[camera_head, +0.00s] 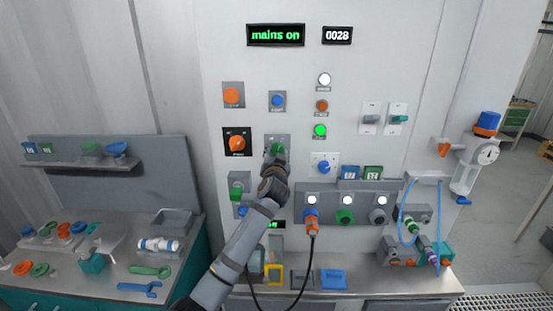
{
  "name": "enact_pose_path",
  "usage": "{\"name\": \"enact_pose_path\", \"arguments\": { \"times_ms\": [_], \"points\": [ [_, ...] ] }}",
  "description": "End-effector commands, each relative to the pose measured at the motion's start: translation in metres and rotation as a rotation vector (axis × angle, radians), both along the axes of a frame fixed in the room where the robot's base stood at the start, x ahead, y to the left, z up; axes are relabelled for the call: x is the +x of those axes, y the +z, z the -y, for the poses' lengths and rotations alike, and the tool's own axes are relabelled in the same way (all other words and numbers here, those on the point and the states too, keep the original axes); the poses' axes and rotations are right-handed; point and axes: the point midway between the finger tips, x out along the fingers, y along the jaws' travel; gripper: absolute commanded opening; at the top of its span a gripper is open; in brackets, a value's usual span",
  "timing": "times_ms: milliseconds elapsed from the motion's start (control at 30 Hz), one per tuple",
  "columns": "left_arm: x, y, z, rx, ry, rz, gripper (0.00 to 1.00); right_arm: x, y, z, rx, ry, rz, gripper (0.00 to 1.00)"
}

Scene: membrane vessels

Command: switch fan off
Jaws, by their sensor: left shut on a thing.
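My left gripper (273,160) is at the wall panel, with its arm reaching up from the bottom of the view. It is shut on a green knob (278,147) on a grey plate (284,139). The fingers and wrist cover much of the knob and the lower part of its plate. I cannot read a fan label, so I cannot tell whether this knob is the fan's switch. A display at the top (276,35) reads "mains on" in green. A green lamp (320,131) to the right of the gripper is lit. My right gripper is not in view.
Close to the gripper are an orange knob on black (237,142), a blue button (277,101) and a blue knob (324,167). A cable with an orange plug (311,222) hangs at right of my arm. A bench with tools (120,262) stands left.

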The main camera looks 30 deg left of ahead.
Motion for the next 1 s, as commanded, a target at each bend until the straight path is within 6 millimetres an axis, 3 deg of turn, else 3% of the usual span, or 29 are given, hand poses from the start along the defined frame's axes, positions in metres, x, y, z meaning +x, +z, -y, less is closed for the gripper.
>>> {"name": "enact_pose_path", "arguments": {
  "times_ms": [33,500,1000],
  "points": [
    [0.000,-0.006,0.000,-0.029,-0.001,0.022,0.11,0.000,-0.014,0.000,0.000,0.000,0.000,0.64],
    [0.000,-0.007,0.000,-0.399,0.000,0.250,0.11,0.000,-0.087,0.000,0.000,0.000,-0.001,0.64],
    [0.000,-0.003,0.000,-0.708,0.000,0.437,0.11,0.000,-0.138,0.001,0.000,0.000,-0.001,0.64]
  ]
}}
